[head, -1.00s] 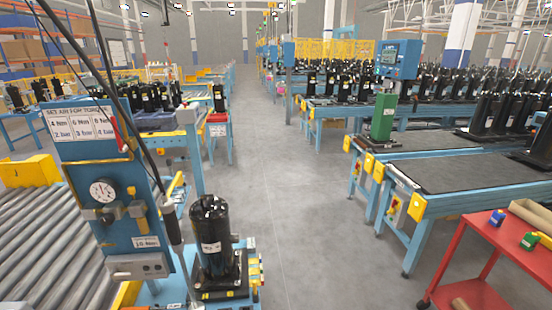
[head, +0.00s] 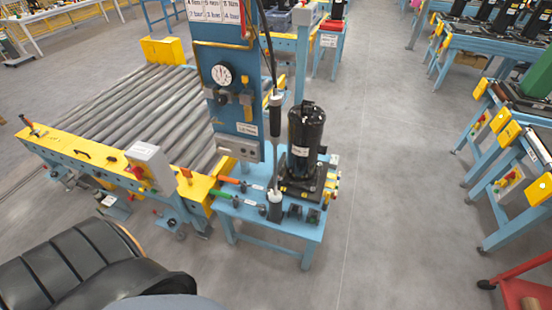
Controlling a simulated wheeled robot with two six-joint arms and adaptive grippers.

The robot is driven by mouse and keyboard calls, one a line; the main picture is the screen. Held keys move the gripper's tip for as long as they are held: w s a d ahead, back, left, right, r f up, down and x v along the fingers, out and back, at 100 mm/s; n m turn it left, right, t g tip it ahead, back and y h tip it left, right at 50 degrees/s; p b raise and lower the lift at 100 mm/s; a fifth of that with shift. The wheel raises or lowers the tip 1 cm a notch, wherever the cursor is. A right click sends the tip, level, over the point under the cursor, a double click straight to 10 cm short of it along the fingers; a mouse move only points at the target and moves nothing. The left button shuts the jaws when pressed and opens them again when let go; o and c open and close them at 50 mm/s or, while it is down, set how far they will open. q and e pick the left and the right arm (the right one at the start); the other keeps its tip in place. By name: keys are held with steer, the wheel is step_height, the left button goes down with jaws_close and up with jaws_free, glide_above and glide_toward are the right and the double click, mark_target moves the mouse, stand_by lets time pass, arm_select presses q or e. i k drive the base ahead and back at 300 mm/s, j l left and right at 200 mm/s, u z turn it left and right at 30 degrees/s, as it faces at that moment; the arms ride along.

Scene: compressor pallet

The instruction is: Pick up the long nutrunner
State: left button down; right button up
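The long nutrunner (head: 275,118) stands upright at the blue workstation, with a dark grey body and a long thin shaft pointing down. A black cable rises from its top. Its lower end meets a grey cylindrical holder (head: 275,208) on the light blue bench (head: 300,234); I cannot tell how deep it sits. A black compressor (head: 305,135) stands upright on a dark base just right of it. Neither of my grippers is in view, and nothing is seen holding the nutrunner.
A blue panel (head: 229,110) with a gauge stands behind the nutrunner to the left. Tools with orange (head: 228,180) and green (head: 221,195) handles lie on the bench's left side. A roller conveyor (head: 140,105) adjoins at left. Grey floor (head: 390,210) is clear at right.

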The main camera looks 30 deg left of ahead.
mark_target(275, 99)
steer(key=u, duration=0.7)
steer(key=k+l+u, duration=0.2)
steer(key=l, duration=0.25)
steer(key=i, duration=0.1)
